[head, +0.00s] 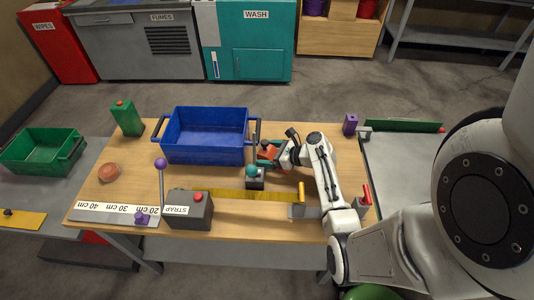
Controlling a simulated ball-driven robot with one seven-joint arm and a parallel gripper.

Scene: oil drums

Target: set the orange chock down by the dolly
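My gripper (267,155), with teal fingers, is over the wooden table just right of the blue crate. A small orange piece, which looks like the orange chock (270,151), shows between the fingers, and the gripper appears shut on it. My wrist partly hides it. Whether it touches the table is too small to tell. I cannot pick out a dolly with certainty in the head view.
The blue crate (205,153) stands left of my gripper. A dark block with a teal ball (254,172) is close in front. A grey STRAP box (189,213), a yellow strip (240,195) and a yellow-handled piece (301,195) are nearer.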

